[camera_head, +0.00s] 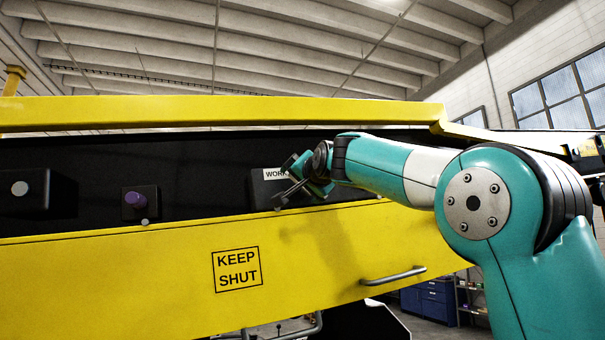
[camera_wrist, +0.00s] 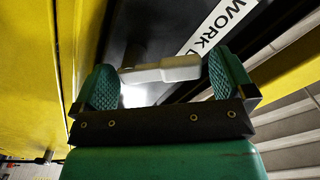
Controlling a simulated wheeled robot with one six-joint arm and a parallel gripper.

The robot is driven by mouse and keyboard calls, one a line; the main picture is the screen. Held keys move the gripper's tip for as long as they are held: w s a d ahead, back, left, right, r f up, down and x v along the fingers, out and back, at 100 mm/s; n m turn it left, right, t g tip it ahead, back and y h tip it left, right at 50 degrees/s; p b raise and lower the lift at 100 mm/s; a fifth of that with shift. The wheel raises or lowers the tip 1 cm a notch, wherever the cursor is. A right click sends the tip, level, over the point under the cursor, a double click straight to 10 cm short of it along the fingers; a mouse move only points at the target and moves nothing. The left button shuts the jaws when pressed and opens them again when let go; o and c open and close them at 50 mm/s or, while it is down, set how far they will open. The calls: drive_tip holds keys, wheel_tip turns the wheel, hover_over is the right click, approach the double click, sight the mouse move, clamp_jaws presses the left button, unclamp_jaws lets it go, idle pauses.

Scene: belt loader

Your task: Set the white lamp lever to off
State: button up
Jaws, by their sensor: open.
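My gripper (camera_head: 287,192) is at the black box with the label starting "WORK" (camera_head: 275,174); the rest of the label is covered in the camera_head view. In the camera_wrist view the green ridged fingers of my gripper (camera_wrist: 165,80) stand apart. A pale white-grey lever (camera_wrist: 165,70) lies crosswise between them, with its right end close to the right finger. I cannot tell whether either finger touches it. The lever cannot be made out in the camera_head view, where my gripper covers that spot. Its setting marks are not visible.
A yellow rail (camera_head: 220,113) runs above the dark recess, and a yellow panel marked "KEEP SHUT" (camera_head: 237,269) lies below. Left on the recess are a purple knob (camera_head: 135,199) and a black box with a grey button (camera_head: 20,188). A grey handle (camera_head: 393,276) sticks out lower right.

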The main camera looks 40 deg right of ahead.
drive_tip(key=shift+w, duration=0.2)
drive_tip(key=c, duration=0.8)
drive_tip(key=shift+f+n, duration=0.15)
drive_tip(key=shift+n, duration=0.15)
drive_tip(key=n+b, duration=0.2)
drive_tip(key=n, duration=0.1)
drive_tip(key=shift+w+a+f+n, duration=0.1)
drive_tip(key=shift+a+f+n, duration=0.1)
drive_tip(key=shift+f+n, duration=0.15)
drive_tip(key=n, duration=0.2)
drive_tip(key=f+n+b, duration=0.1)
drive_tip(key=n, duration=0.2)
drive_tip(key=shift+a+n+b, duration=0.15)
drive_tip(key=shift+n+b, duration=0.1)
drive_tip(key=shift+b, duration=0.05)
drive_tip(key=shift+f, duration=0.1)
drive_tip(key=o, duration=0.8)
